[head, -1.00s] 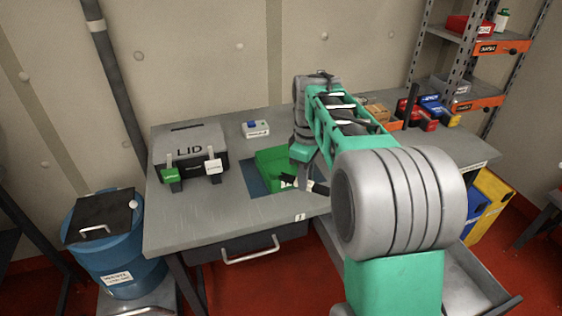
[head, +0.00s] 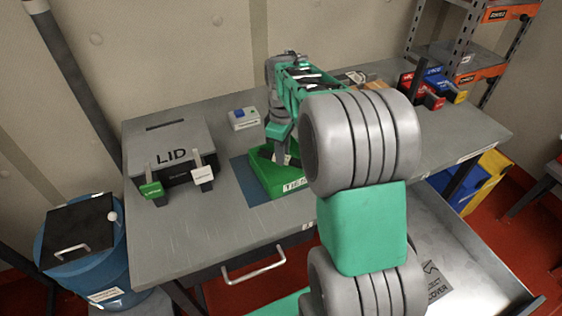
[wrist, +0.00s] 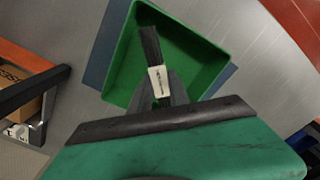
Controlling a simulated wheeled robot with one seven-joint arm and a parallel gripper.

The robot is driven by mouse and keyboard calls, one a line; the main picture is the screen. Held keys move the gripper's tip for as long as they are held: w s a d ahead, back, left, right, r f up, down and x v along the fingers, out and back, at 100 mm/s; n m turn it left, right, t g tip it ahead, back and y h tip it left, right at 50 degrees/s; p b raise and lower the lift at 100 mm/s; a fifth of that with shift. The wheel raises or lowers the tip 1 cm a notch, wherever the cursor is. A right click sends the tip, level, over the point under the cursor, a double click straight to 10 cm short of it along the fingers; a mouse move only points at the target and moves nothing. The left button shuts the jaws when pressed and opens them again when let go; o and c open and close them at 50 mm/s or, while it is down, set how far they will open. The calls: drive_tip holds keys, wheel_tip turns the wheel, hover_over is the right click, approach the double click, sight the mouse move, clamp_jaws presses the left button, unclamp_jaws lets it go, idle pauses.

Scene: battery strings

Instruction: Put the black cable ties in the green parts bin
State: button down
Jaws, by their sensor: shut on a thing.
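The green parts bin (head: 268,181) sits on a blue mat on the workbench, left of my arm in the head view. In the wrist view the bin (wrist: 207,52) lies open beneath my gripper, and its visible floor is empty. My gripper (wrist: 160,88) is shut on the black cable ties (wrist: 150,47), a dark bundle with a white label band. The bundle extends over the bin's opening in the wrist view; I cannot tell its exact height above the floor. In the head view my arm hides part of the bin and the ties.
A grey box marked LID (head: 170,150) stands on the left of the workbench (head: 200,240). A small white device with a blue button (head: 243,118) sits behind the bin. Red and blue bins (head: 425,95) stand at the back right. An open drawer (head: 460,255) is at the lower right.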

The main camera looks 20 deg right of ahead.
sight(282, 171)
wheel_tip(282, 171, down, 4)
drive_tip(key=shift+f, duration=0.15)
drive_tip(key=shift+f, duration=0.2)
drive_tip(key=c, duration=1.2)
unclamp_jaws()
drive_tip(key=shift+c, duration=0.2)
drive_tip(key=shift+r, duration=0.1)
